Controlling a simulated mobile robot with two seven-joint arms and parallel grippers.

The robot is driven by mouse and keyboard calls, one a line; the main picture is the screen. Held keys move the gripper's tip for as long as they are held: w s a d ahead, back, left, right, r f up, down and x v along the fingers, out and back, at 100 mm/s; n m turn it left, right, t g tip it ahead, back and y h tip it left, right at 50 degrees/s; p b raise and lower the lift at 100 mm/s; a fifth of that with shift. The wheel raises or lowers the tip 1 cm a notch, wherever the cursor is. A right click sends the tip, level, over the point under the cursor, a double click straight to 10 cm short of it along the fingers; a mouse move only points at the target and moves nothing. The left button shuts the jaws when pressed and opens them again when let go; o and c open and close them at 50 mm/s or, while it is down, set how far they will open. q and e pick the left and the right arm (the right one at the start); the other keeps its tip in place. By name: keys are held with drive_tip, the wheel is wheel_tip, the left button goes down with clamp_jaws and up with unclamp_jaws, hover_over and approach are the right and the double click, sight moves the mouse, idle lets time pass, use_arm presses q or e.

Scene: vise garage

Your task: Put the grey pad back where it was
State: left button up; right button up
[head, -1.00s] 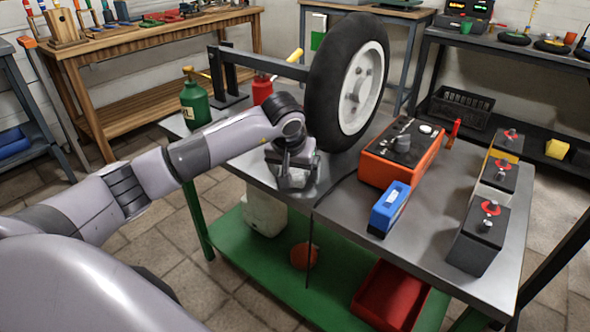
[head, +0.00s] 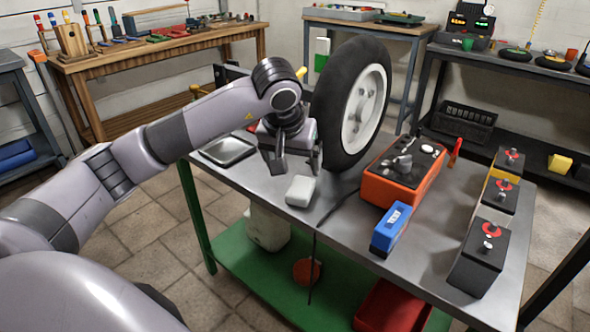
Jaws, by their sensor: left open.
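A small pale grey block (head: 300,191), which looks like the grey pad, lies flat on the metal table (head: 420,265) near its front edge, left of the black cable. My left gripper (head: 297,164) is just above and behind it in the picture, fingers pointing down, apart and empty. The pad's whole top shows and no finger appears to touch it. My right gripper is out of view.
A shallow metal tray (head: 228,150) lies left of the gripper. A wheel with a black tyre (head: 335,110) stands close behind it. An orange charger box (head: 402,172), a blue box (head: 390,228) and several batteries (head: 480,257) stand to the right.

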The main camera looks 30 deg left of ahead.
use_arm(q)
drive_tip(key=s+d+f+n+g+h, duration=0.1)
drive_tip(key=s+d+f+h, duration=0.15)
drive_tip(key=d, duration=0.35)
drive_tip(key=s+d+f+n+g+h, duration=0.1)
drive_tip(key=s+d+f+h, duration=0.1)
drive_tip(key=d+h, duration=0.3)
drive_tip(key=s+d+f+n+g+h, duration=0.1)
drive_tip(key=s+d+f+h, duration=0.1)
drive_tip(key=d, duration=0.5)
drive_tip(key=s+d+r+n+t+h, duration=0.4)
drive_tip(key=d+n+h, duration=0.6)
drive_tip(key=n, duration=0.5)
drive_tip(key=w+a+f+n+t+y, duration=0.1)
drive_tip(key=a+f+n+t+y, duration=0.45)
drive_tip(key=n, duration=1.15)
drive_tip(key=w+a+f+n+t+y, duration=0.1)
drive_tip(key=a+f+n+t+y, duration=0.4)
drive_tip(key=n, duration=1.2)
drive_tip(key=s+a+f+n+g+y, duration=0.2)
drive_tip(key=s+f+n, duration=0.4)
drive_tip(key=f+n, duration=0.1)
drive_tip(key=s+a+f+n+g+y, duration=0.2)
drive_tip(key=s+f+n+g+y, duration=0.1)
drive_tip(key=s+f+n, duration=0.3)
wheel_tip(320, 180, down, 2)
drive_tip(key=shift+a+n+g, duration=0.3)
drive_tip(key=shift+n+g, duration=0.05)
drive_tip(key=shift+n, duration=0.25)
